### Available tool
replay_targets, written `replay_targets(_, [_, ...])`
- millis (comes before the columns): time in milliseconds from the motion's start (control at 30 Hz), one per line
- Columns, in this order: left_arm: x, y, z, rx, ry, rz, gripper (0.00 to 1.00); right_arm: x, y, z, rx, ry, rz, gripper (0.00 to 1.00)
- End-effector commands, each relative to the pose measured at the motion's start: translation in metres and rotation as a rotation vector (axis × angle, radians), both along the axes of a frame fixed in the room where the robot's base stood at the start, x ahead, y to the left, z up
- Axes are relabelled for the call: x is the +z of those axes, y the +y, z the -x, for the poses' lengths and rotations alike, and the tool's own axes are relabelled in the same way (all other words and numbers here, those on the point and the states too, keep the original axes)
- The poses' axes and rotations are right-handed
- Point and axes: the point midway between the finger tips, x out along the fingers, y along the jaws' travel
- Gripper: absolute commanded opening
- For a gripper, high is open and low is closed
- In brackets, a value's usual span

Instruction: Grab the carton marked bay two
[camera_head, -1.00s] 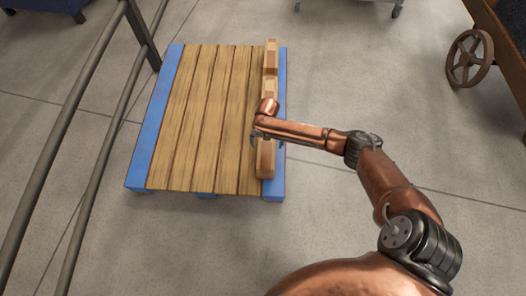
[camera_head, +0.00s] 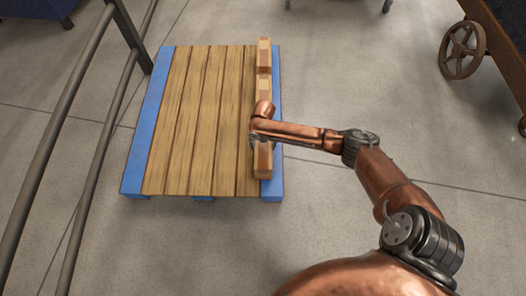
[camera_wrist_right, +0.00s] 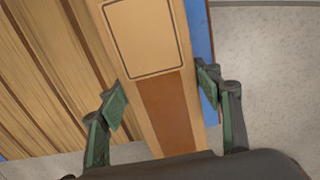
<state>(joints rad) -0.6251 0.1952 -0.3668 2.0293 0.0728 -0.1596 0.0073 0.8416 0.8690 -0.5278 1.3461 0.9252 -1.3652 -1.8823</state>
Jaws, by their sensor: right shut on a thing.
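In the right wrist view my gripper's green-padded fingers (camera_wrist_right: 163,90) lie on both sides of that carton (camera_wrist_right: 145,40), whose top has a blank outlined panel and a darker brown band. No bay marking is readable. My left gripper is out of view.
A grey metal railing (camera_head: 85,150) runs along the left of the pallet. A cart with a spoked wheel (camera_head: 462,50) stands at the upper right. The concrete floor between the pallet and the cart is clear.

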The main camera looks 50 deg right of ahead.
Motion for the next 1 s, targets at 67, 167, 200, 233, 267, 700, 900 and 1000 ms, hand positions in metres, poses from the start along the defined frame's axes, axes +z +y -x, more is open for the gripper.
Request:
replay_targets(67, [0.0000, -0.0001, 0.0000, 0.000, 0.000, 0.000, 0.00, -0.0003, -0.0002, 0.0004, 0.000, 0.002, 0.001, 0.45])
replay_targets(167, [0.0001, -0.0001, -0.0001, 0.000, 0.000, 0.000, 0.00, -0.0004, -0.0002, 0.0005, 0.000, 0.002, 0.001, 0.38])
replay_targets(200, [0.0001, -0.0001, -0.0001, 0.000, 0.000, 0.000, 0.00, -0.0004, -0.0001, 0.0004, 0.000, 0.002, 0.001, 0.36])
replay_targets(233, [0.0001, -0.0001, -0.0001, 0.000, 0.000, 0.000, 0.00, -0.0005, -0.0001, 0.0006, 0.000, 0.002, 0.001, 0.34])
replay_targets(267, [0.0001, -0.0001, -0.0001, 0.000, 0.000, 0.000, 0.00, -0.0005, -0.0001, 0.0006, 0.000, 0.002, 0.001, 0.32])
replay_targets(700, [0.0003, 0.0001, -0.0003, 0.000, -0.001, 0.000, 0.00, -0.0002, -0.0002, 0.0002, 0.001, 0.002, 0.001, 0.07])
replay_targets(900, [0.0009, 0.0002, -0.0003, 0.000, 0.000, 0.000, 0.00, 0.0010, -0.0002, 0.0002, 0.001, 0.002, 0.001, 0.07])
replay_targets(1000, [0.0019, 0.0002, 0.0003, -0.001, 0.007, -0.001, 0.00, 0.0052, -0.0002, -0.0001, 0.000, 0.000, 0.001, 0.07])
